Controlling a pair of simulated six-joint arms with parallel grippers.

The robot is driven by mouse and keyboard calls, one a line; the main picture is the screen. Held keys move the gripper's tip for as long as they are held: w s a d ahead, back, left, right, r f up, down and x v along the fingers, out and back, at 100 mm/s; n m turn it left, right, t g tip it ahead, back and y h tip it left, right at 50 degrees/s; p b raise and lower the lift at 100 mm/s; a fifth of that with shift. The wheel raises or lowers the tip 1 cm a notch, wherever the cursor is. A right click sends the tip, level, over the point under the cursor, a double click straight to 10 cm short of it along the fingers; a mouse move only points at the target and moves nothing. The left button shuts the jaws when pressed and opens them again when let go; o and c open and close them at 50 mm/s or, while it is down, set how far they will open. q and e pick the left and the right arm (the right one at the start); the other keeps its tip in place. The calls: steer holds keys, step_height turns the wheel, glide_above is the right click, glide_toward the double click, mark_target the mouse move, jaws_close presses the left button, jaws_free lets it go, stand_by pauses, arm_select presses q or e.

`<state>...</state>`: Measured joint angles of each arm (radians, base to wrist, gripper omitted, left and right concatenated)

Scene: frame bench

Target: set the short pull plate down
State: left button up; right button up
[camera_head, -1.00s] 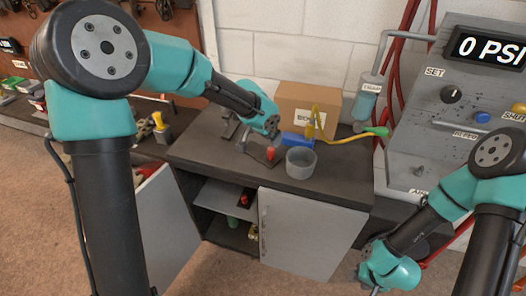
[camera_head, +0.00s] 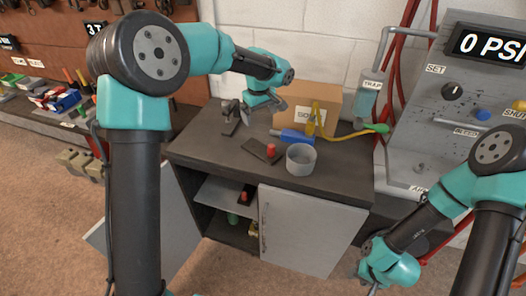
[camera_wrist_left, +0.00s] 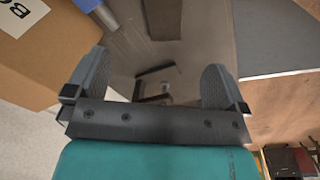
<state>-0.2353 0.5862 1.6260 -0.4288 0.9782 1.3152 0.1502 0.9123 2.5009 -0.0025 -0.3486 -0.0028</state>
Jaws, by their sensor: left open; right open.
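A dark flat plate with a red knob (camera_head: 264,152), which looks like the short pull plate, lies on the dark bench top (camera_head: 210,150), left of a grey cup. My left gripper (camera_head: 268,103) is open and empty, above the back of the bench and apart from the plate. In the left wrist view its two fingers (camera_wrist_left: 153,82) are spread with nothing between them; a dark fixture shows below. My right gripper (camera_head: 377,274) is low at the right, in front of the bench, away from the plate; its fingers are small in view.
A grey cup (camera_head: 301,159) stands beside the plate. A dark stand (camera_head: 231,118) is at the back left. A blue tool (camera_head: 297,136), yellow hose (camera_head: 340,136) and cardboard box (camera_head: 318,96) are behind. A similar red-knobbed piece (camera_head: 246,195) sits in the open cabinet.

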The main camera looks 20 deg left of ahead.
arm_select(q)
steer(key=n, duration=0.2)
steer(key=r+n, duration=0.1)
steer(key=shift+w+a+g, duration=0.1)
steer(key=shift+w+g, duration=0.15)
steer(key=shift+g, duration=0.15)
steer(key=shift+f, duration=0.1)
glide_above(261, 150)
step_height(261, 150, down, 12)
steer(key=shift+a+r, duration=0.15)
steer(key=shift+r, duration=0.1)
steer(key=shift+f, duration=0.3)
steer(key=shift+f, duration=2.6)
steer(key=shift+w, duration=0.1)
